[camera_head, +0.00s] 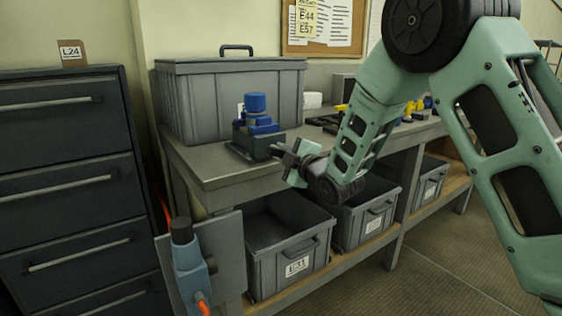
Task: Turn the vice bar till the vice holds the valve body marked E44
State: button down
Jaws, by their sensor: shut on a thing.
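A blue valve body (262,124) with a round blue cap stands upright in the dark vice (256,147) at the left front of the bench. I cannot read a mark on it, nor tell whether the jaws touch it. My gripper (282,152) reaches in from the right, at the vice's right front side. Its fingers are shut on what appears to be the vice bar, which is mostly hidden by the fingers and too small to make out.
A large grey lidded crate (225,105) stands behind the vice on the bench (205,165). Grey open bins (290,265) fill the shelf below. A dark drawer cabinet (65,190) stands left. A blue-grey fitting with a black cap (190,260) is in the left foreground.

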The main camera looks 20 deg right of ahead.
jog(key=m+b, duration=0.3)
jog(key=m, duration=0.3)
jog(key=shift+d+f+b, duration=0.1)
jog(key=shift+d+b, duration=0.05)
jog(key=shift+b, duration=0.25)
jog(key=m+b, duration=0.1)
jog(key=m, duration=0.4)
jog(key=shift+s+b, duration=0.1)
jog(key=shift+b, duration=0.25)
jog(key=shift+m, duration=0.3)
jog(key=c, duration=1.3)
grip_release()
jog(key=shift+s, duration=0.15)
